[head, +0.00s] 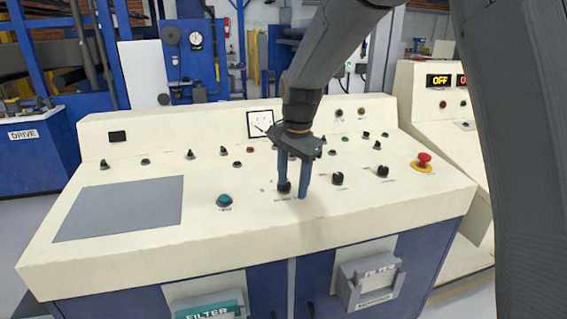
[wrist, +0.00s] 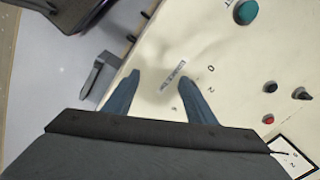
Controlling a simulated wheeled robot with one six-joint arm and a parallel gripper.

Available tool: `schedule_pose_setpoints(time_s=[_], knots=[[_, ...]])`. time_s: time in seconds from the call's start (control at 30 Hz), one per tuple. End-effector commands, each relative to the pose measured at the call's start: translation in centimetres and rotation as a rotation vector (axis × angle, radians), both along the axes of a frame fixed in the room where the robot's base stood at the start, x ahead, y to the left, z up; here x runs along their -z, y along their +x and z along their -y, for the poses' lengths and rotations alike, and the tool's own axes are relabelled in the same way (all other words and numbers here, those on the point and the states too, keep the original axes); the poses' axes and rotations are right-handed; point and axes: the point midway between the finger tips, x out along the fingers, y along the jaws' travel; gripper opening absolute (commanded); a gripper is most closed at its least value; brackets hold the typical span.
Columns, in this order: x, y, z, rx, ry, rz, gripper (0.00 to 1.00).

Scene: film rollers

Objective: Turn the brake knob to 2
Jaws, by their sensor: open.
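My gripper (head: 293,190) points down at the cream console top, its two blue-grey fingers apart. A black knob (head: 283,187) shows at the tip of the left finger, partly covered by it; I cannot tell whether they touch. Its printed label is too small to read for certain, so I cannot confirm it is the brake knob. In the wrist view my gripper (wrist: 162,84) is open, with a printed label (wrist: 173,75) and small scale marks on the panel between and beside the fingers. No knob shows between the fingers there, and its pointer setting cannot be read.
Two black knobs (head: 337,178) and (head: 382,171) stand to the right, with a red emergency button (head: 423,160) beyond. A teal button (head: 224,200) and a flat grey panel (head: 120,208) lie left. Several small knobs line the back, below a dial meter (head: 260,123).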

Motion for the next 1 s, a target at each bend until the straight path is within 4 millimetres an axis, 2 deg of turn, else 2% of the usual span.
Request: schedule_pose_setpoints(time_s=[0.03,0.2,0.4,0.57,0.8,1.0], knots=[[-1.5,1.3,-0.5,0.074,0.004,-0.008,0.51],[-3.3,5.1,-1.6,0.304,0.016,-0.026,0.51],[-3.7,6.9,-2.1,0.427,0.022,-0.034,0.51],[-2.3,7.1,-2.2,0.442,0.021,-0.037,0.51],[1.4,7.4,-2.3,0.44,0.022,-0.038,0.51],[3.5,7.6,-2.4,0.439,0.022,-0.036,0.51]])
